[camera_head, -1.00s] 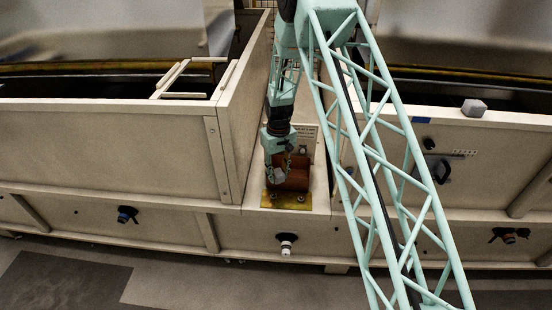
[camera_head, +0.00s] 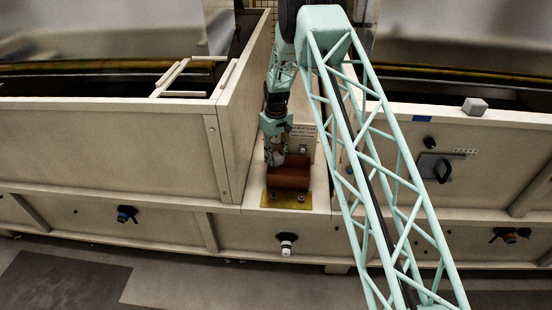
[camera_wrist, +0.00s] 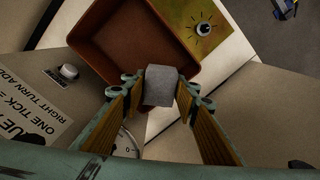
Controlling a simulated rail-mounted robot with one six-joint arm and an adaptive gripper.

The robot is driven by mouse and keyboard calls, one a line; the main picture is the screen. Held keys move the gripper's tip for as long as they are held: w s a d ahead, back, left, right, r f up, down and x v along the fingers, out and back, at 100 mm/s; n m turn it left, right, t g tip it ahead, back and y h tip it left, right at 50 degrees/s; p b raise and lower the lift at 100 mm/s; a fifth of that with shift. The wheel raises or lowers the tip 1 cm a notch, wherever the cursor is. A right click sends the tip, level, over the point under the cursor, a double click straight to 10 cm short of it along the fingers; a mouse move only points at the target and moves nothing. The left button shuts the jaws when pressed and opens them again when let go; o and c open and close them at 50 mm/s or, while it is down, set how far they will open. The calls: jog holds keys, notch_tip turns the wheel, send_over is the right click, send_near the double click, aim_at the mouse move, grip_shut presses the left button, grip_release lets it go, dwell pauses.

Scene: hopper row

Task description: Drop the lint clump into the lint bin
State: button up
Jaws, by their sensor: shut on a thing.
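My gripper (camera_wrist: 158,88) is shut on a pale grey, blocky lint clump (camera_wrist: 160,84) held between its fingertips in the wrist view. The lint bin is an open reddish-brown box (camera_wrist: 103,38); the part of its floor that shows looks bare. In the wrist view the clump overlaps the near edge of the bin opening. In the head view my gripper (camera_head: 275,155) hangs just above the bin (camera_head: 290,178), toward its left back side. The clump is small and hard to make out there. I cannot tell whether it is fully over the opening.
A tall wooden hopper wall (camera_head: 243,110) rises close on the left, and another hopper panel (camera_head: 480,150) stands on the right. A grey block (camera_head: 475,106) lies on the right hopper's ledge.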

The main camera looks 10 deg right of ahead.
dwell(0.5)
jog(key=o, duration=0.8)
jog(key=shift+r, duration=0.1)
notch_tip(320, 180, up, 10)
jog(key=shift+r, duration=0.9)
jog(key=shift+r, duration=0.1)
dwell(0.4)
